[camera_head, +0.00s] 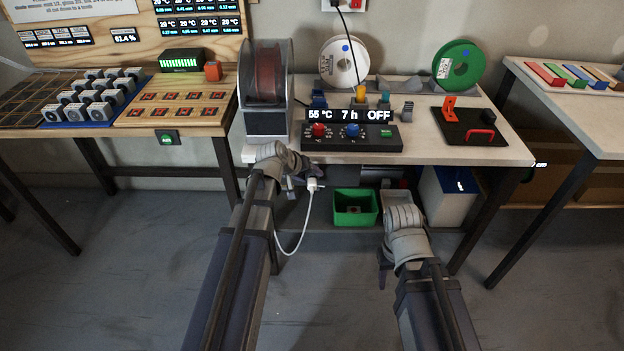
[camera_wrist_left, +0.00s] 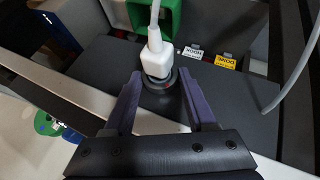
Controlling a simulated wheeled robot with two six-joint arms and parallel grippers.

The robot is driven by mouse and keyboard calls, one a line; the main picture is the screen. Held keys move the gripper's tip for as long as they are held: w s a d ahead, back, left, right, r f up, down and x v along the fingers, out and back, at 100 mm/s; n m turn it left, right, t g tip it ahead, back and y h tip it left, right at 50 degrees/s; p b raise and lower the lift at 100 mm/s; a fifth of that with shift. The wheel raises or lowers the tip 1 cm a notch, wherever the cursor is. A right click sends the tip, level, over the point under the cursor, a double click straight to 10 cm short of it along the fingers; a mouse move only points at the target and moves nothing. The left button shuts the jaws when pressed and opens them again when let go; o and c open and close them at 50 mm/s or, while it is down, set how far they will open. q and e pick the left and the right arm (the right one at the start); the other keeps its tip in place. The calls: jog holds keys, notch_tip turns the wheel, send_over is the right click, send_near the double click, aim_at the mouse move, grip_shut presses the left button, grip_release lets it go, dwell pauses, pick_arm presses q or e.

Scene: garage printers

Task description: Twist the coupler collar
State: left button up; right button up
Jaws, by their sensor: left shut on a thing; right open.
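The dark round coupler collar (camera_wrist_left: 160,86) shows in the left wrist view at the base of a white plug (camera_wrist_left: 158,58), on a dark panel. A white cable (camera_wrist_left: 155,15) runs from the plug. My left gripper (camera_wrist_left: 162,94) is shut on the collar, one purple finger on each side. In the head view my left gripper (camera_head: 298,184) is at the front edge of the middle table, beside the white plug (camera_head: 312,185); the collar is hidden there. My right gripper (camera_head: 384,266) is open and empty, low in front of the table.
A control box (camera_head: 351,137) reading "55 °C 7 h OFF" stands on the middle table (camera_head: 470,152). A green bin (camera_head: 355,218) is on the shelf below. The white cable (camera_head: 300,233) hangs in a loop. White and yellow tags (camera_wrist_left: 224,62) show near the collar. The floor between the tables is clear.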

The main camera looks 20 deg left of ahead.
pick_arm(q)
jog(key=shift+s, duration=0.1)
dwell(0.3)
jog(key=shift+f+h+b, duration=0.2)
jog(key=shift+h+b, duration=0.2)
jog(key=shift+a+n, duration=0.1)
jog(key=shift+n, duration=0.2)
jog(key=shift+r, duration=0.1)
jog(key=shift+h+b, duration=0.3)
